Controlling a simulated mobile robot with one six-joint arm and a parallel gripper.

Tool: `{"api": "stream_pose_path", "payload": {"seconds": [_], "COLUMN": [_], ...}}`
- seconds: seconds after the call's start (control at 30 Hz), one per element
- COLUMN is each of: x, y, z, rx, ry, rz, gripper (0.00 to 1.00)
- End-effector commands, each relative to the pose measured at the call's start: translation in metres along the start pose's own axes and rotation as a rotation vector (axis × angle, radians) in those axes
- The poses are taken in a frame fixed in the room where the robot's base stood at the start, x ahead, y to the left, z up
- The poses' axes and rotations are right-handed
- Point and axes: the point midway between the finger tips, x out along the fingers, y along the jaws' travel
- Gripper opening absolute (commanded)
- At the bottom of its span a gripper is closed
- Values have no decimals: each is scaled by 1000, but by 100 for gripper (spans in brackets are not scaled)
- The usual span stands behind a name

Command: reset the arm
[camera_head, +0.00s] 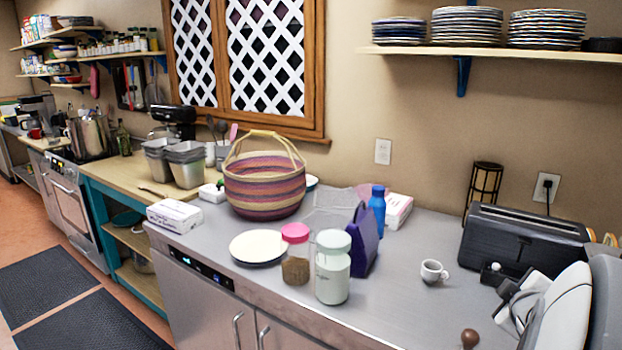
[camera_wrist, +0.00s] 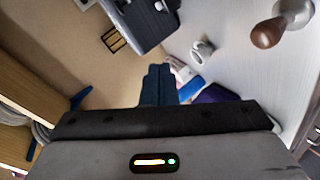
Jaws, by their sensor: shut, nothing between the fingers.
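My gripper (camera_wrist: 157,72) shows only in the wrist view, where its dark blue fingers are together with nothing between them. It is in the air, apart from the things seen past it. In that view a white cup (camera_wrist: 202,50) and a purple object (camera_wrist: 215,94) are beyond and to the right of the fingers. The head view does not show my gripper. It shows the grey counter (camera_head: 400,310) with the white cup (camera_head: 433,271) and the purple object (camera_head: 363,240) standing on it.
A black toaster (camera_head: 515,240) and a brown knob (camera_head: 470,338) are at the right. A pink-lidded jar (camera_head: 295,262), a pale-lidded jar (camera_head: 333,275), a plate (camera_head: 258,247), a blue bottle (camera_head: 377,208) and a basket (camera_head: 262,192) crowd the middle. A plate shelf (camera_head: 490,52) overhangs.

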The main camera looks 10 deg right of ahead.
Motion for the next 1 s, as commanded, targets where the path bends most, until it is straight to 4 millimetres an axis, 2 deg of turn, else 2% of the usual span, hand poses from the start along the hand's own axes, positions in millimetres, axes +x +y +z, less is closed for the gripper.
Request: {"api": "stream_pose_path", "payload": {"seconds": [0.03,0.17,0.27,0.37,0.5,0.6,0.7,0.8,1.0], "x": [-4,-21,-42,-73,-124,-158,-183,-196,-199], "y": [-11,-46,-79,-117,-167,-194,-210,-218,-219], "z": [-18,-48,-69,-89,-111,-119,-123,-124,-124], "rx": [48,211,329,434,535,570,585,589,592], "ry": [-21,-114,-188,-269,-387,-462,-518,-548,-558], "rz": [-33,-142,-247,-372,-556,-667,-741,-778,-787], "gripper": [0,0,0,0,0,0,0,0,0]}}
